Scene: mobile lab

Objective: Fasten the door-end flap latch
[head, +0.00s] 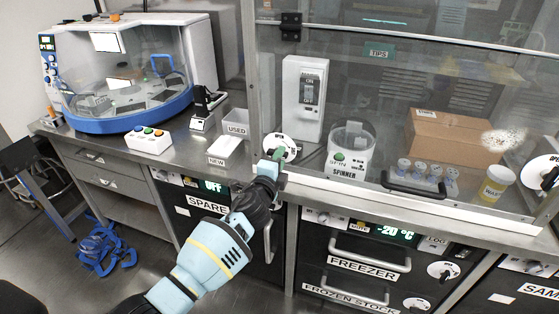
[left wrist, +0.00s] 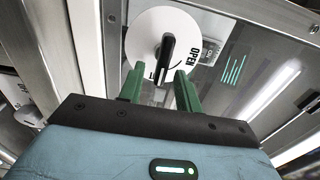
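A white round latch dial (head: 283,143) with a dark handle sits at the left end of the clear hood front, by the metal post. In the left wrist view the dial (left wrist: 142,40) carries a black bar handle (left wrist: 166,56) standing nearly upright, with the word OPEN to its right. My left gripper (head: 278,154) is right at the dial and partly covers it. In the left wrist view its green fingers (left wrist: 159,84) are apart, with the handle's lower end showing in the gap; I cannot tell whether they touch it. My right gripper is not in view.
A second round latch (head: 541,172) is at the hood's right end. Behind the clear panel stand a spinner (head: 349,152), a cardboard box (head: 447,142) and a yellow-filled jar (head: 496,186). A centrifuge-like machine (head: 118,70) is at left. Freezer drawers (head: 362,262) lie below.

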